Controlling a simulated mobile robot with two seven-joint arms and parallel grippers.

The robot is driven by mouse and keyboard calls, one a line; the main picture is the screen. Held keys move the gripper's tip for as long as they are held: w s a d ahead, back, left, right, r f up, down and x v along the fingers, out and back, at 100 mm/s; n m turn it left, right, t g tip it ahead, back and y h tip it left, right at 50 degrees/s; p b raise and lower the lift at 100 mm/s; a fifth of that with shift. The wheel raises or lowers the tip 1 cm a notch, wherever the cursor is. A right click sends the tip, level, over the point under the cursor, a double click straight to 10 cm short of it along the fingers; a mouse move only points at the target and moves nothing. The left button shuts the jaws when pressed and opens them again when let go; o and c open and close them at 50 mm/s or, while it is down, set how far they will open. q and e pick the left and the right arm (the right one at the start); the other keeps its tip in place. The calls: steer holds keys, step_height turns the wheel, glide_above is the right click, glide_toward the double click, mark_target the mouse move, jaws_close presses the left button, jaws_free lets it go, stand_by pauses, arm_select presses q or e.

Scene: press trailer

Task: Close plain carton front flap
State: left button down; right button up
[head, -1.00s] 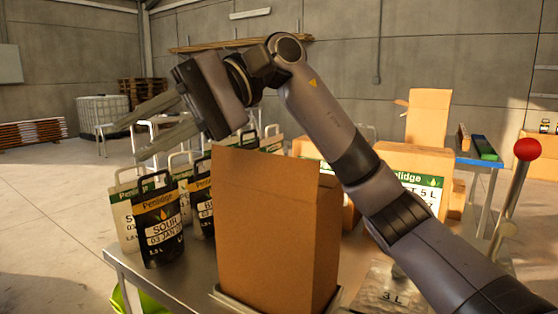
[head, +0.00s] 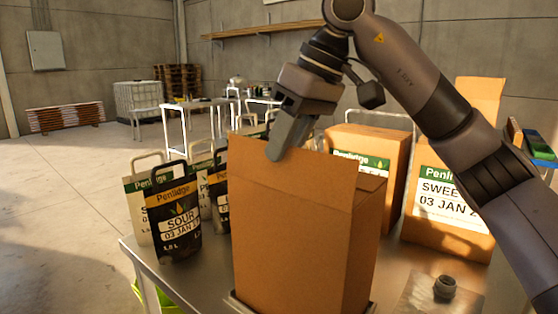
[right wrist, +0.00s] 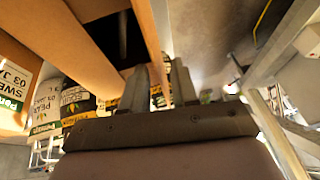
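The plain carton (head: 300,240) stands upright on the metal table, its unprinted brown front facing me. Its front flap (head: 310,168) stands up from the front edge. My right gripper (head: 283,150) points down at the flap's top edge, left of its middle. One finger overlaps the flap's near face; the other is hidden. In the right wrist view both fingers (right wrist: 160,85) show apart, with a cardboard panel (right wrist: 150,40) running down towards the space between them. I cannot tell whether they touch it. The carton's dark inside shows left of that panel. My left gripper is out of view.
Pouches with handles (head: 174,215) stand to the left of the carton. Printed cartons (head: 440,215) stand behind and right. A clear bag with a dark cap (head: 445,287) lies at the front right. My right forearm crosses above the right side.

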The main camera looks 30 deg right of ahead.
mark_target(274, 170)
steer(key=shift+x, duration=1.7)
jaws_close()
steer(key=shift+w+d+y, duration=0.1)
steer(key=shift+y, duration=0.2)
steer(key=shift+w+d+m+g+y+p, duration=0.15)
steer(key=shift+d+m+g+y+p, duration=0.2)
steer(key=shift+y+p, duration=0.3)
steer(key=shift+w+d+f+m+g+y+b, duration=0.1)
steer(key=shift+d+f+m+g+y+b, duration=0.1)
steer(key=shift+y, duration=0.5)
steer(key=shift+w+d+f+m+g+y+b, duration=0.15)
steer(key=shift+d+g+y, duration=0.1)
steer(key=shift+y, duration=0.5)
steer(key=shift+d+f+m+g+y+b, duration=0.1)
steer(key=shift+d+f+g+y, duration=0.1)
steer(key=shift+y, duration=0.5)
steer(key=shift+r, duration=0.1)
jaws_free()
